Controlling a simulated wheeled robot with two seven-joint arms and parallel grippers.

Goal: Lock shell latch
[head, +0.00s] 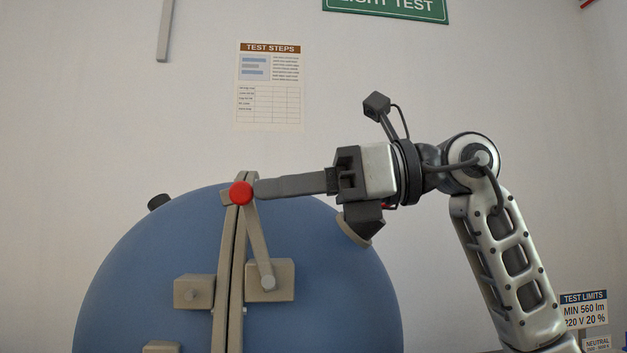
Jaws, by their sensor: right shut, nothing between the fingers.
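A large blue round shell (140,270) fills the lower left and middle of the head view, with a beige vertical seam (230,270) down it. A beige latch lever (259,245) rises from a block (284,280) right of the seam and leans left to a red knob (241,193) at the seam's top. A second block with a round stud (193,291) sits left of the seam. My right gripper (258,188) is shut and empty, pointing left, its tips right beside the knob; I cannot tell whether they touch it. My left gripper is out of view.
A dark stub (158,201) sticks out at the shell's upper left. A beige tab (362,228) shows at its upper right, below my right gripper. A test steps sheet (270,86) and a green sign (385,9) are on the wall. The space above the shell's left side is free.

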